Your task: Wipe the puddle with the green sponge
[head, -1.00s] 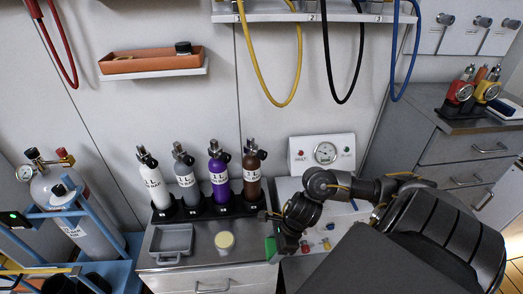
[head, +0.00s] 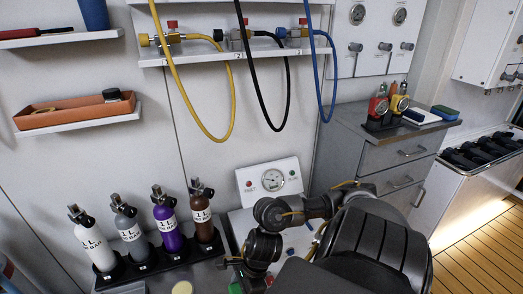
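A small green piece (head: 235,288), which looks like the green sponge, shows at the bottom edge of the head view, mostly cut off. My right gripper (head: 248,279) comes in from the right and points down right beside the green piece. Its fingertips are hidden by the hand and the frame edge, so I cannot tell whether they grip it. No puddle is visible. My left gripper is not in view.
A gauge panel (head: 270,181) is behind the arm. A yellow-lidded jar (head: 182,288) is at the bottom edge. A blue sponge (head: 445,112) lies on the right cabinet.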

